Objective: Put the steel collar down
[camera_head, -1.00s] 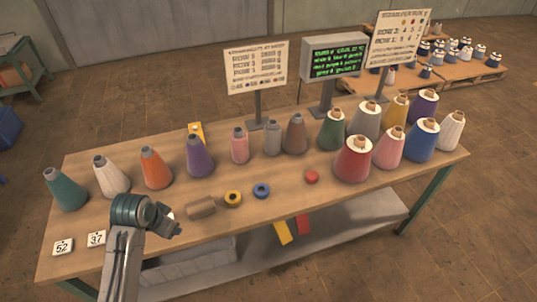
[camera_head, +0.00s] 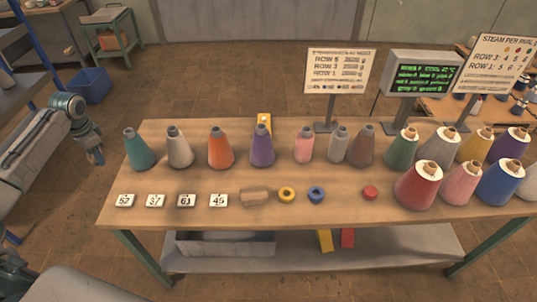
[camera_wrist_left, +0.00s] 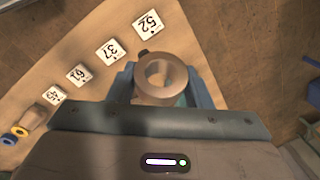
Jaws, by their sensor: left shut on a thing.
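The steel collar (camera_wrist_left: 161,78) is a short, thick grey-brown ring with a round hole. In the left wrist view it sits between the blue fingers of my left gripper (camera_wrist_left: 160,88), which is shut on it. In the head view my left gripper (camera_head: 96,157) hangs off the table's left end, beside the green cone (camera_head: 139,150). I cannot make out the collar in that view. My right gripper is not in view.
The wooden table (camera_head: 330,190) bears a row of yarn cones, number tiles (camera_head: 125,200), a yellow ring (camera_head: 286,194), a blue ring (camera_head: 317,195) and a red disc (camera_head: 370,192). A blue bin (camera_head: 88,85) stands on the floor behind my left arm.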

